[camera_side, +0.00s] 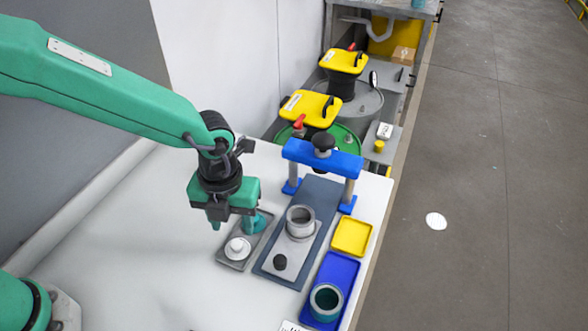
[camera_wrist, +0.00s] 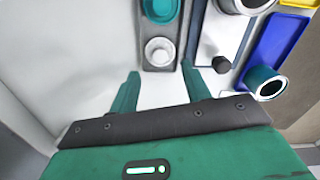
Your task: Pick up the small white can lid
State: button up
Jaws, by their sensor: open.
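The small white can lid (camera_side: 238,248) has a raised round knob and lies on the front part of a small grey tray (camera_side: 226,260) on the white table. In the wrist view the white lid (camera_wrist: 159,51) shows just beyond the fingertips, roughly centred between them. My gripper (camera_side: 232,223) is open and empty, above and slightly behind the lid, pointing down. In the wrist view the two green fingers of my gripper (camera_wrist: 160,72) are spread apart and do not touch the lid. A teal lid (camera_wrist: 160,9) lies behind it on the same tray, partly hidden by my gripper in the side view.
Right of the tray, a dark plate carries a grey cup (camera_side: 300,222) and a black knob (camera_side: 280,262) under a blue press frame (camera_side: 322,158). A yellow tray (camera_side: 352,236) and a blue tray with a teal ring (camera_side: 326,302) stand farther right. The table's left is clear.

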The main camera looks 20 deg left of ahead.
aim_at(236, 244)
jog(key=shift+f, duration=0.5)
jog(key=shift+s+f, duration=0.1)
jog(key=shift+f, duration=2.5)
grip_shut()
